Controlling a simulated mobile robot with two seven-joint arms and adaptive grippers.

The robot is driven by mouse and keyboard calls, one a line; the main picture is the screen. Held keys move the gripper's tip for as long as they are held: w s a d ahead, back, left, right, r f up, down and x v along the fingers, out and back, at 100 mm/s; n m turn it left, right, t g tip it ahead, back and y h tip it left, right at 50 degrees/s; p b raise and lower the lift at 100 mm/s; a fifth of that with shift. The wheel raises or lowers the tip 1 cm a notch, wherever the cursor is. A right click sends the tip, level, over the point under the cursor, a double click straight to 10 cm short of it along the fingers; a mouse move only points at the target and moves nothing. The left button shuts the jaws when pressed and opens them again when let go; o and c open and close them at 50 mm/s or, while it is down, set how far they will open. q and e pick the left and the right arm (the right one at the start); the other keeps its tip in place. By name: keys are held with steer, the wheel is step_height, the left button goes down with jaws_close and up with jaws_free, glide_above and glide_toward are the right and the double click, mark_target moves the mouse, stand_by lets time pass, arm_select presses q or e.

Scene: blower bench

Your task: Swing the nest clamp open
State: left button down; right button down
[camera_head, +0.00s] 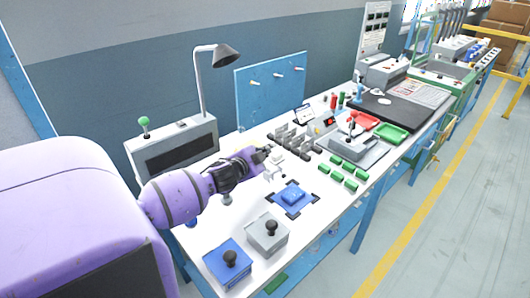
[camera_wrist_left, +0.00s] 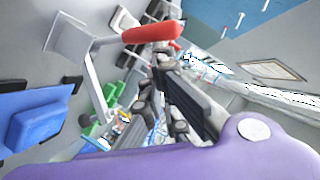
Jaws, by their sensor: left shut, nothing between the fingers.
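My left gripper (camera_head: 262,155) reaches in from the left over the white bench, just behind the blue nest (camera_head: 292,194). It is shut and empty. In the left wrist view, the fingers (camera_wrist_left: 163,62) end close to the red handle (camera_wrist_left: 150,33) of the nest clamp. I cannot tell whether they touch it. The clamp's pale arm (camera_wrist_left: 95,88) runs down from the handle. In the head view the pale clamp (camera_head: 276,170) is small and partly hidden by the gripper. The nest's blue block also shows in the left wrist view (camera_wrist_left: 32,118). My right gripper is out of view.
Two knobbed boxes, one blue (camera_head: 229,262) and one grey (camera_head: 267,233), stand at the near end. Grey brackets (camera_head: 290,140) stand behind the clamp. Several green blocks (camera_head: 337,169) and a grey fixture (camera_head: 352,146) lie to the right. A lamp (camera_head: 224,55) rises behind.

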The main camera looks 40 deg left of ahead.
arm_select(q)
steer(key=shift+a+r+p, duration=0.1)
steer(key=shift+a+p, duration=0.25)
steer(key=shift+a, duration=0.1)
steer(key=shift+w+a, duration=0.1)
steer(key=shift+a, duration=0.35)
steer(key=shift+a+f+p, duration=0.15)
steer(key=shift+a+f, duration=0.15)
steer(key=shift+a, duration=0.2)
steer(key=shift+a+f+p, duration=0.15)
steer(key=shift+a+f, duration=0.15)
steer(key=shift+a, duration=0.2)
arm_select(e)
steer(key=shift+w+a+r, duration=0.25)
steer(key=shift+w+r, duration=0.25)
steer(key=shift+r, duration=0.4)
